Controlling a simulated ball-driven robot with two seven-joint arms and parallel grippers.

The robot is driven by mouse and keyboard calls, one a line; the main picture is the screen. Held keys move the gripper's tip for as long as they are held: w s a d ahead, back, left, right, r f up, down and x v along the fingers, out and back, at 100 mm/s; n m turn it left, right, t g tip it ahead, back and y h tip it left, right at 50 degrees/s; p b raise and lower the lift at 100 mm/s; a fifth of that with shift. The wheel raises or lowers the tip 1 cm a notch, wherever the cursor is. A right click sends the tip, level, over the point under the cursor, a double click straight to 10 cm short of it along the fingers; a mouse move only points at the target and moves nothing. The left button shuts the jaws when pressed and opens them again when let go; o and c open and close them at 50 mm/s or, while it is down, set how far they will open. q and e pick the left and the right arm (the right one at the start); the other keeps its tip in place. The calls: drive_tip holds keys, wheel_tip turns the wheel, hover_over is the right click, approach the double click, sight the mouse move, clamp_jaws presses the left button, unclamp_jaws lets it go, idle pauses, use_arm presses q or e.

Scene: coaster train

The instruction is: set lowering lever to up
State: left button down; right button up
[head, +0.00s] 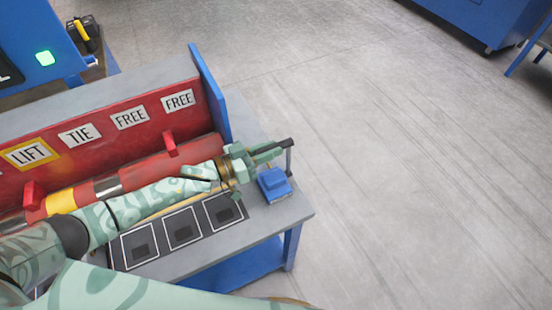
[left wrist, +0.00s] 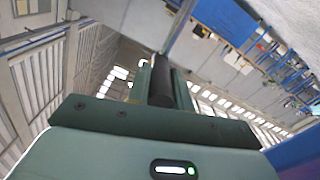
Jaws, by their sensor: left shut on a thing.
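A lever with a black grip (head: 287,143) stands at the right end of the grey bench. Its thin metal rod rises beside a blue block (head: 273,184) near the bench corner. My left gripper (head: 270,151) reaches over the bench from the left and is shut on the black grip. In the left wrist view, the dark round grip (left wrist: 161,82) sits between the green fingers. The fingers hide part of the grip in the head view. No up or down marking can be read. My right gripper is not in view.
A red rack (head: 100,139) with LIFT, TIE and FREE labels stands behind my left arm, with a blue end plate (head: 209,92). Red rollers lie along it. Dark framed pads (head: 183,229) lie in front. The floor to the right is clear.

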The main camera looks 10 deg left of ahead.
use_arm(q)
drive_tip(key=c, duration=1.3)
unclamp_jaws()
drive_tip(key=shift+o, duration=0.2)
drive_tip(key=shift+a, duration=0.1)
drive_tip(key=v, duration=1.6)
